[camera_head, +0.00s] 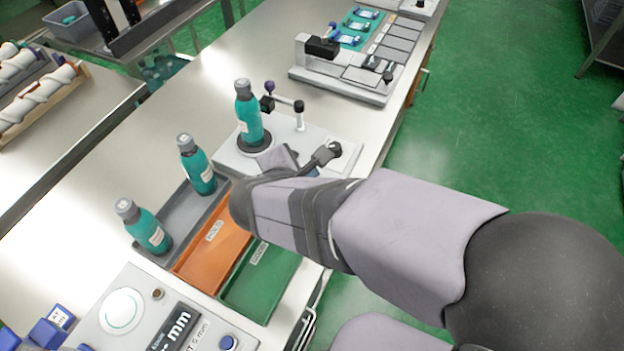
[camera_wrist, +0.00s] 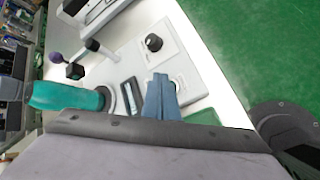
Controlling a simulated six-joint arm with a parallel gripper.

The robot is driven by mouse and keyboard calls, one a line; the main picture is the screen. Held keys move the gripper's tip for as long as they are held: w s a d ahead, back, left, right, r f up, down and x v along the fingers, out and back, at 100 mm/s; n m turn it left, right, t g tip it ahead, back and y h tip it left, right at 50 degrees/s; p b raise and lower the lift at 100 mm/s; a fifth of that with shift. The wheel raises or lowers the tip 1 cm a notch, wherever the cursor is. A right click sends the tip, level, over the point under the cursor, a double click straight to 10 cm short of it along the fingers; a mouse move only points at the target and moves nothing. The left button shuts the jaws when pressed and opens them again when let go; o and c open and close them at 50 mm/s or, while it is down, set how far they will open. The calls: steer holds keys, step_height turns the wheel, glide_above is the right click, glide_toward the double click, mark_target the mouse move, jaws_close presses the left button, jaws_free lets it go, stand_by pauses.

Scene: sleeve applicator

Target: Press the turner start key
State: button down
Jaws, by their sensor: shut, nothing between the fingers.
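The turner is a pale base plate (camera_head: 232,155) at the middle of the bench. A teal bottle (camera_head: 249,112) stands upright on its round dark turntable (camera_head: 254,144). Contact is also unclear. In the head view my wrist hides part of the turner.
A grey tray (camera_head: 180,213) with two teal bottles, an orange tray (camera_head: 190,262) and a green tray (camera_head: 262,285) lie in front of the turner. Another fixture (camera_head: 345,80) stands farther back. Bare bench lies left of the turner.

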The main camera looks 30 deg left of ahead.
step_height(320, 180, up, 5)
steer(key=p, duration=0.4)
steer(key=shift+f, duration=0.1)
stand_by(0.7)
steer(key=w+d+f+m+g+h, duration=0.1)
steer(key=w+d+m+h, duration=0.15)
steer(key=d, duration=0.45)
steer(key=w+d+f+m+g+h, duration=0.1)
steer(key=d+f+m+g, duration=0.1)
steer(key=d+m, duration=0.3)
steer(key=s+d+f+m+g+y+p, duration=0.1)
steer(key=s+d+m+g, duration=0.2)
steer(key=d+m, duration=0.7)
steer(key=s+d+f+m+g+y+p, duration=0.1)
steer(key=s+d+m, duration=0.4)
steer(key=d+m, duration=0.5)
steer(key=d+f+g, duration=0.1)
steer(key=d+g, duration=0.1)
steer(key=shift+s+d+f+m, duration=0.3)
steer(key=shift+s+d+m, duration=0.05)
steer(key=shift+d, duration=0.05)
steer(key=shift+a+y+p, duration=0.1)
steer(key=shift+y+p, duration=0.15)
steer(key=shift+p, duration=0.05)
